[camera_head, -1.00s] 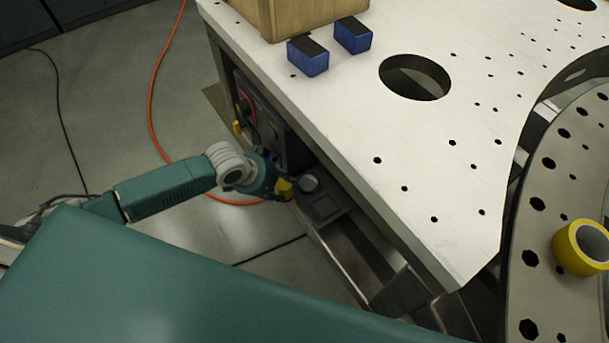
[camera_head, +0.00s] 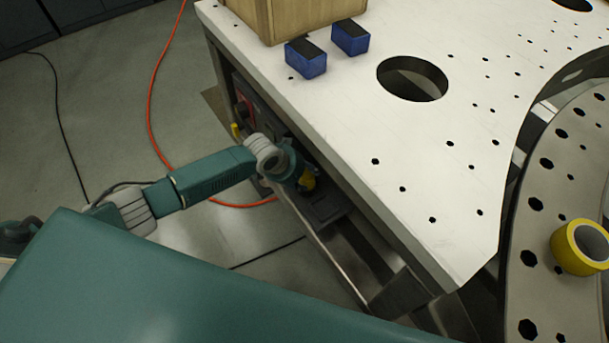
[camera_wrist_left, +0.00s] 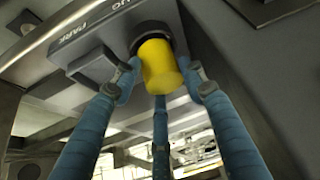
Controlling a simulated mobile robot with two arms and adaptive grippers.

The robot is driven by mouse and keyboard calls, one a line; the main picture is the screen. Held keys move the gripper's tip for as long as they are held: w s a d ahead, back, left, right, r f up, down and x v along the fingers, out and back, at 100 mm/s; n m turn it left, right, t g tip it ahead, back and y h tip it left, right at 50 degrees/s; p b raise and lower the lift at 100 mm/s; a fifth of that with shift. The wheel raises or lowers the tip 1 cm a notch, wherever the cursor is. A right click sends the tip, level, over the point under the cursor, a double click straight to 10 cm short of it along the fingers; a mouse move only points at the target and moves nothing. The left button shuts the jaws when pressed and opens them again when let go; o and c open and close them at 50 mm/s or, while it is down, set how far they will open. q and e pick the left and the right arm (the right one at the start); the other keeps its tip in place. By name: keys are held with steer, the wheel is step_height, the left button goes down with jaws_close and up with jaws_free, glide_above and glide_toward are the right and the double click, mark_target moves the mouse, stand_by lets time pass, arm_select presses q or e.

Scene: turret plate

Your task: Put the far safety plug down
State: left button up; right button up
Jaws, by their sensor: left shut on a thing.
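A yellow safety plug (camera_head: 308,181) shows at the tip of my left gripper (camera_head: 298,176), over a dark block (camera_head: 322,208) beside the table's lower side. In the left wrist view the yellow plug (camera_wrist_left: 158,66) sits between the blue fingers of my left gripper (camera_wrist_left: 160,88), which is shut on it. The plug's upper end meets a dark round ring (camera_wrist_left: 152,36) on a grey block lettered "PARK" (camera_wrist_left: 88,62). I cannot tell whether the plug is inside the ring or only against it. My right gripper is not in view.
A dark panel (camera_head: 258,108) with a red part and another yellow piece (camera_head: 235,131) is on the table's side. The white table (camera_head: 350,120) holds a wooden box (camera_head: 300,15) and two blue blocks (camera_head: 306,58). An orange cable (camera_head: 152,100) lies on the floor.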

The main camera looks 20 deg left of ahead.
arm_select(q)
steer(key=shift+f, duration=0.15)
steer(key=o, duration=1.3)
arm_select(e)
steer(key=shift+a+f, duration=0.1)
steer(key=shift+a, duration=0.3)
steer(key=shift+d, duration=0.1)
arm_select(q)
steer(key=shift+s+r, duration=0.1)
steer(key=shift+r, duration=0.2)
steer(key=p+v, duration=0.1)
steer(key=v, duration=1)
steer(key=shift+s+a+r, duration=0.15)
steer(key=shift+r, duration=0.15)
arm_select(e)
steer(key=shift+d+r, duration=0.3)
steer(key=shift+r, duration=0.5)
